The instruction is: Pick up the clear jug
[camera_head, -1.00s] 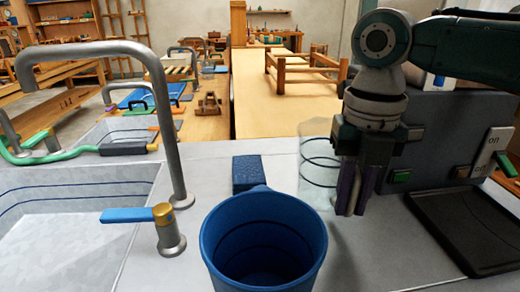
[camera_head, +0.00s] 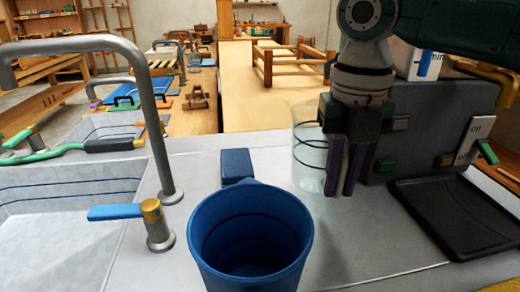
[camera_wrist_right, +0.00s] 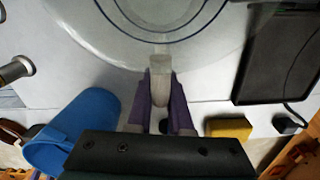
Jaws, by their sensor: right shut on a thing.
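The clear jug (camera_head: 307,150) with dark rings stands upright at the middle of the head view, partly hidden behind my right gripper (camera_head: 343,190). In the right wrist view the jug's round body (camera_wrist_right: 150,28) fills the top. My right gripper (camera_wrist_right: 160,95) is shut on the jug's pale handle, which sits between its purple finger pads. The jug looks slightly above the grey counter, but the gap under it is hard to see. My left gripper is in neither view.
A blue bucket (camera_head: 250,235) stands on the counter (camera_head: 345,240) in front, left of the jug, with a blue block (camera_head: 237,165) behind it. A sink (camera_head: 60,215) and tap (camera_head: 165,130) are left. A black tray (camera_head: 455,218) and grey panel box (camera_head: 440,135) are right.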

